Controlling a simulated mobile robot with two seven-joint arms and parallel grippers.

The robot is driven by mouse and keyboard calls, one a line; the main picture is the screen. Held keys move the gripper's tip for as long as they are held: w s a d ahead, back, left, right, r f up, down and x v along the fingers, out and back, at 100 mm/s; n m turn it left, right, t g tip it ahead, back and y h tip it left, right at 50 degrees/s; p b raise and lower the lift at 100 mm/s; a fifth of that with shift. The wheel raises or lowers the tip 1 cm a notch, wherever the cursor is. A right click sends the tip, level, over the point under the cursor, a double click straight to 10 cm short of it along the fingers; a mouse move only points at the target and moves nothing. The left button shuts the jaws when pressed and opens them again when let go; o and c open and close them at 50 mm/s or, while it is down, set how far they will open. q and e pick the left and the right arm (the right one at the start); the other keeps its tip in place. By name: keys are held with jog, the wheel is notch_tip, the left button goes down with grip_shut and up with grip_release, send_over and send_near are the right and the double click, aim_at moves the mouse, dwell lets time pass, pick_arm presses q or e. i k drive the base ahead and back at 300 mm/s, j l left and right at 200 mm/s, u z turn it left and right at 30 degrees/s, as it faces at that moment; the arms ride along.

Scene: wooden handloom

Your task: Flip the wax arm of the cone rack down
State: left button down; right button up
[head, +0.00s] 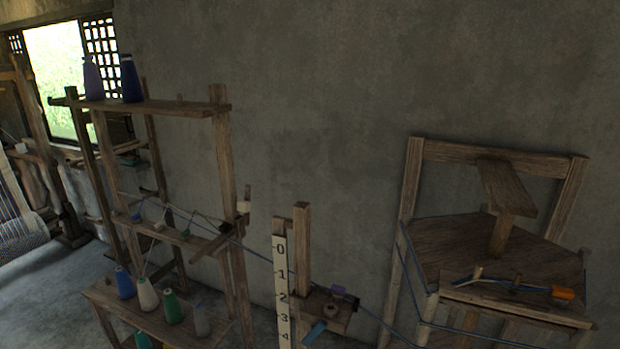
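The cone rack (228,172) is a tall wooden frame left of the middle, standing against the grey wall. Two cones, one lilac (93,78) and one dark blue (131,79), stand on its top shelf. A short wooden arm (211,245) slants at the rack's right post, with a small pale block (243,207) near its upper end. I cannot tell for sure which piece is the wax arm. Strands run from the middle rail past this post to the right. Neither of my grippers is in view.
Blue, pale and green cones stand on the lower shelf (105,296). A post with a numbered scale (282,290) and a small wooden box (333,302) stands right of the rack. A wooden frame strung with blue yarn (500,250) is at the right. A loom (18,225) is far left.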

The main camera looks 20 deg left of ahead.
aim_at(243, 207)
jog(key=i+j+z, duration=0.1)
jog(key=j+z, duration=0.15)
jog(key=j, duration=0.6)
jog(key=j+z, duration=0.25)
jog(key=j, duration=0.55)
jog(key=j+z, duration=0.25)
jog(key=j, duration=0.6)
jog(key=k+j+z, duration=0.25)
jog(key=j, duration=0.6)
jog(key=j+z, duration=0.1)
jog(key=j, duration=0.4)
jog(key=j+z, duration=0.1)
jog(key=j, duration=0.35)
jog(key=k+j+z, duration=0.1)
jog(key=j, duration=0.4)
jog(key=k+j+z, duration=0.15)
jog(key=j, duration=0.3)
jog(key=j+z, duration=0.1)
jog(key=j, duration=0.4)
jog(key=k+j+z, duration=0.1)
jog(key=j, duration=0.35)
jog(key=k+j+z, duration=0.1)
jog(key=j, duration=0.35)
jog(key=k+j+z, duration=0.1)
jog(key=j, duration=0.35)
jog(key=k, duration=0.1)
